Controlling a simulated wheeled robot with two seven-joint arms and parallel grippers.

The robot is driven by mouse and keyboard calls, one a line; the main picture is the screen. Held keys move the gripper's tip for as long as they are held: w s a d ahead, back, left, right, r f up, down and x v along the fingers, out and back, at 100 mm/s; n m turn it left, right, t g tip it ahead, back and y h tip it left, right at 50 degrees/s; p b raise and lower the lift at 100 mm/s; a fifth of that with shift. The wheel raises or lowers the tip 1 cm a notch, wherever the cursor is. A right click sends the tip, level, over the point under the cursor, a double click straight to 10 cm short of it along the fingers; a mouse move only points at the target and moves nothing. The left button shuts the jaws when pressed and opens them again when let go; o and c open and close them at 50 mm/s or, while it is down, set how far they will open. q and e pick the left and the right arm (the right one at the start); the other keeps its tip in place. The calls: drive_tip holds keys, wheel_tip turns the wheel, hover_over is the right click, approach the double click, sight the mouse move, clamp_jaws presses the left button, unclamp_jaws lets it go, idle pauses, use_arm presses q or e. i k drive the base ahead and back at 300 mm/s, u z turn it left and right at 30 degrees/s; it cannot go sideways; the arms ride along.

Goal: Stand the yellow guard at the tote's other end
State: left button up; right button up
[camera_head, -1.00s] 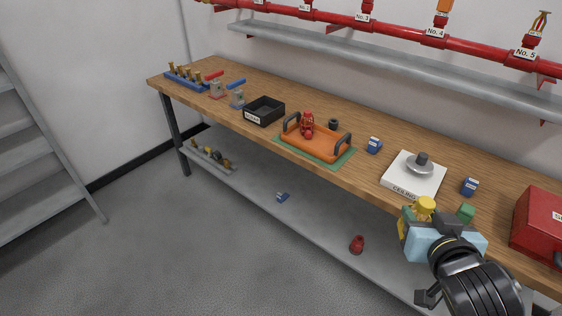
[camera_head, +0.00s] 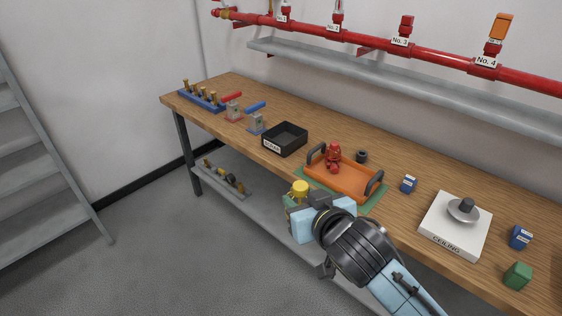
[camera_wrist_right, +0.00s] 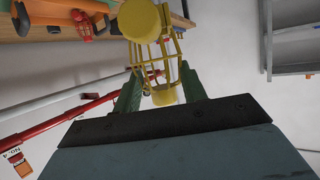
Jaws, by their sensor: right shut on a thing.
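The yellow guard (camera_wrist_right: 149,45) is a wire cage with a solid round cap. It is between the green fingers of my right gripper (camera_wrist_right: 160,92), which is shut on it. In the head view the guard (camera_head: 299,187) shows above my right gripper (camera_head: 298,205), in front of the bench's front edge. The orange tote (camera_head: 349,182) sits on a green mat on the bench, just behind and right of the gripper. A red valve-like part (camera_head: 333,158) stands at the tote's left end; its right end looks empty. My left gripper is not in view.
A black labelled bin (camera_head: 284,140) is left of the tote. A dark cup-like part (camera_head: 361,156) and a small blue box (camera_head: 408,184) are near it. A white CEILING block (camera_head: 455,226) stands to the right. A grey shelf and red pipe run behind.

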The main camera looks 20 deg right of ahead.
sight(363, 180)
drive_tip(key=u, duration=0.05)
drive_tip(key=i, duration=1)
drive_tip(key=z, duration=0.8)
drive_tip(key=i, duration=0.3)
drive_tip(key=z, duration=0.3)
